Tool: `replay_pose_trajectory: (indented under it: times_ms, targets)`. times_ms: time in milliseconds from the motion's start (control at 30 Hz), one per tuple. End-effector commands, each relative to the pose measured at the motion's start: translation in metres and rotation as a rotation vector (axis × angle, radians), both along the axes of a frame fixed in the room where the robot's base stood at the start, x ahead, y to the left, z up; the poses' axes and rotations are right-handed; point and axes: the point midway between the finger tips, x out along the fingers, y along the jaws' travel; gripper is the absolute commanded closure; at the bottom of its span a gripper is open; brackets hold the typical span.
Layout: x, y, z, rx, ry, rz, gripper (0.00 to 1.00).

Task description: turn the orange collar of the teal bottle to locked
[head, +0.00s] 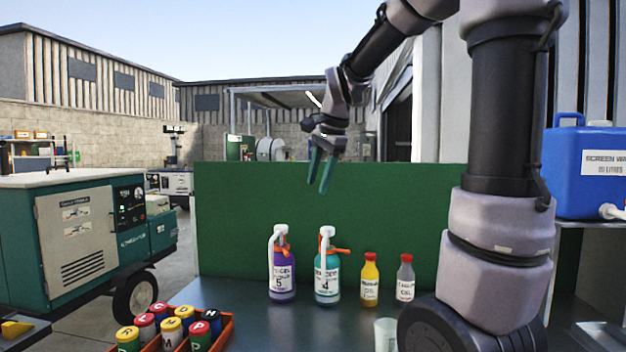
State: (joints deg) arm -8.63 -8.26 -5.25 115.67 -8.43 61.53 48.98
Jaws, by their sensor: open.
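The teal bottle (326,283) stands upright on the dark bench, with a white label marked 4 and a white pump head. Its orange collar (338,250) sits below the pump head, with a tab sticking out to the right. I cannot read any lock marking on it. A purple bottle (283,280) marked 5 stands just left of it, with an orange collar of its own. My gripper (320,186) is open and empty, pointing down in the air above the teal bottle, well clear of it.
A yellow bottle (370,283) and a grey bottle (405,281), both red-capped, stand to the right. A clear cup (385,334) is in front. An orange crate (226,332) of several lettered cans is front left. A green panel (400,205) stands behind.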

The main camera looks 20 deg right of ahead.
Motion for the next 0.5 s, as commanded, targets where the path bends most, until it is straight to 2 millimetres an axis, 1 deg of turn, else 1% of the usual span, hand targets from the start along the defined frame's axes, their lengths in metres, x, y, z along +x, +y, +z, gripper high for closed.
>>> replay_pose_trajectory:
  times_ms: [333,433,500]
  targets:
    - [-0.003,0.000,0.001,-0.002,-0.004,0.009,0.53]
    - [-0.015,-0.002,0.005,-0.012,-0.029,0.049,0.53]
    - [-0.031,-0.004,0.008,-0.026,-0.059,0.104,0.53]
